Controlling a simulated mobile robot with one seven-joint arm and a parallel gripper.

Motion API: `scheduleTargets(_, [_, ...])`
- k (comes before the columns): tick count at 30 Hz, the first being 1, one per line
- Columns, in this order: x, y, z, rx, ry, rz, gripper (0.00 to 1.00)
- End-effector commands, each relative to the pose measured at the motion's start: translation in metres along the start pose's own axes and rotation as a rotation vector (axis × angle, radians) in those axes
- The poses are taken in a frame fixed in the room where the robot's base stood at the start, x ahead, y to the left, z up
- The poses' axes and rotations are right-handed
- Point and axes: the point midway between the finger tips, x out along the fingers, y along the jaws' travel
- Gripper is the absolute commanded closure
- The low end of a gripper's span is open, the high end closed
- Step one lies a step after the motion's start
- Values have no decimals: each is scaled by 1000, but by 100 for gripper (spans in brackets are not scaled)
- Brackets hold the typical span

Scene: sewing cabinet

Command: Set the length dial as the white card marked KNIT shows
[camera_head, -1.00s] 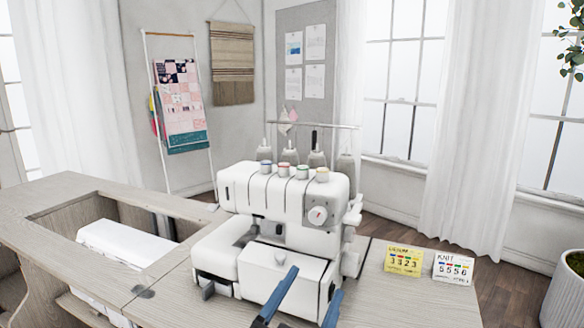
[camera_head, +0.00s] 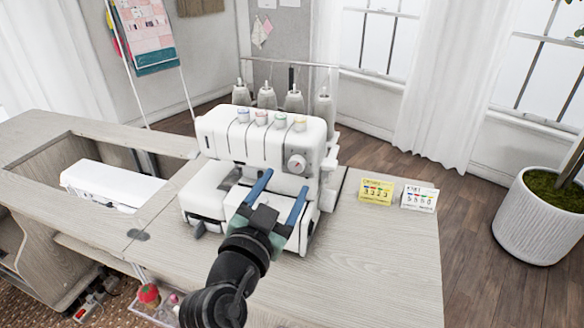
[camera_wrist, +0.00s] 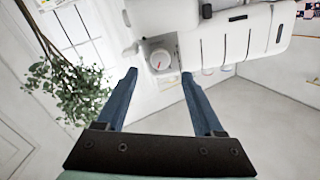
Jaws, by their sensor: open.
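The white sewing machine (camera_head: 262,145) stands on the wooden cabinet top. A round pale dial (camera_head: 296,163) with a small red mark is on its front, at the upper right; I take it as the length dial. It also shows in the wrist view (camera_wrist: 160,60); its setting is too small to read. The white card marked KNIT (camera_head: 419,198) stands right of the machine, with coloured marks above a row of digits that look like several 5s; the last digit is unclear. My gripper (camera_head: 286,180) is open and empty, its blue fingers pointing at the dial, apart from it (camera_wrist: 158,74).
A yellow card (camera_head: 376,191) stands left of the KNIT card. Coloured knobs (camera_head: 261,118) line the machine's top, with thread cones (camera_head: 294,98) behind. The cabinet top (camera_head: 380,260) is bare at front right. A white machine (camera_head: 108,184) sits in the left opening.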

Motion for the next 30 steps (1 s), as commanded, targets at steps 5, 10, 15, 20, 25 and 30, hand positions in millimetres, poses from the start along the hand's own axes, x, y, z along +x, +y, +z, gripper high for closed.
scheduleTargets(5, [31,0,-1,1,0,2,31])
scheduleTargets(10, [46,0,-1,0,0,0,31])
scheduleTargets(15, [52,0,0,0,0,0,31])
scheduleTargets(20, [52,0,0,0,0,0,31])
scheduleTargets(25, [52,0,0,0,0,0,51])
scheduleTargets(30, [51,0,0,-1,0,0,81])
